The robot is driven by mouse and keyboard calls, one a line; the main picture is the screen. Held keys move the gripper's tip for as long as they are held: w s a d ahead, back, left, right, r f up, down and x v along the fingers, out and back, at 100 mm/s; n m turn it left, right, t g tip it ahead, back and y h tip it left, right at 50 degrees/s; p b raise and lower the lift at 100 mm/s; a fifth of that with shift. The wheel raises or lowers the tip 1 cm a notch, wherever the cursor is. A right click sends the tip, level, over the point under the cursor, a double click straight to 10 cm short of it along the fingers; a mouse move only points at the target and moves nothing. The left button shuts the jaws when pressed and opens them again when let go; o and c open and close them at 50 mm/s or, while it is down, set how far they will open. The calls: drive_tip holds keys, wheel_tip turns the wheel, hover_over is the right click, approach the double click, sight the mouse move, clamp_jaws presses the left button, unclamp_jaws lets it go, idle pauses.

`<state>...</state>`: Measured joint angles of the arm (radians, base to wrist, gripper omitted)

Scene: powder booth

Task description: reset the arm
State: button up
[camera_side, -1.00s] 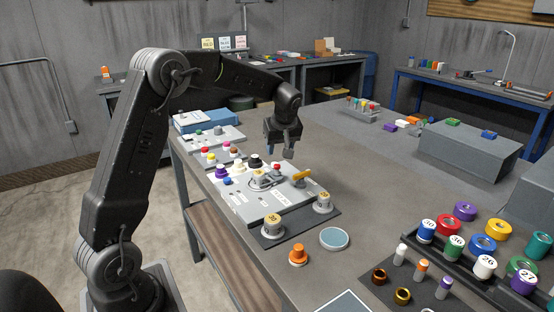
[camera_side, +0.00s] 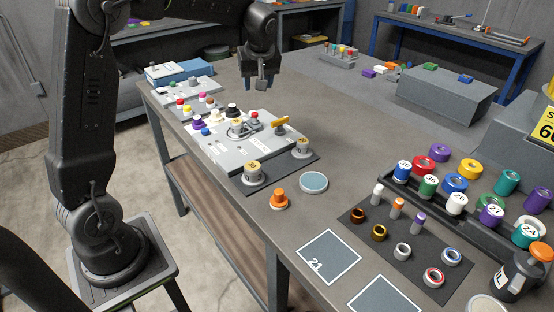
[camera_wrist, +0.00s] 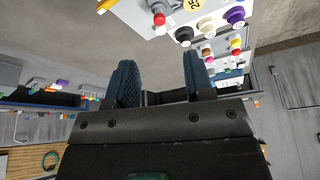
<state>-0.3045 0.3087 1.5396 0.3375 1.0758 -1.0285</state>
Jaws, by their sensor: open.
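My gripper (camera_side: 257,84) hangs in the air above the far part of the grey table, behind the control panel. In the wrist view its two dark blue finger pads (camera_wrist: 160,82) stand apart with nothing between them. The grey control panel (camera_side: 225,160) lies below and nearer the side camera, with a yellow lever (camera_side: 280,122), a red button and several coloured knobs. The wrist view shows part of this panel at the top, with a red button (camera_wrist: 159,18).
A rack (camera_side: 450,205) of numbered coloured rolls stands at the right. An orange knob-like piece (camera_side: 279,199) and a round blue-grey disc (camera_side: 314,182) sit at the front. A grey block (camera_side: 440,92) stands at the back right. The table's middle is clear.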

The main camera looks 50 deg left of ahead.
drive_tip(key=s+d+r+m+t+h, duration=0.1)
drive_tip(key=s+d+r+m, duration=0.15)
drive_tip(key=s+d, duration=0.35)
drive_tip(key=s+d+r+m+t+h, duration=0.1)
drive_tip(key=s+d+r+m, duration=0.1)
drive_tip(key=s+d+m, duration=0.25)
drive_tip(key=s+d+f+m+t+h, duration=0.2)
drive_tip(key=s+d+m, duration=0.4)
drive_tip(key=s, duration=0.8)
drive_tip(key=d+f, duration=0.1)
drive_tip(key=d, duration=0.2)
drive_tip(key=shift+s+f+m, duration=0.15)
drive_tip(key=shift+s+m, duration=0.05)
drive_tip(key=shift+m, duration=0.2)
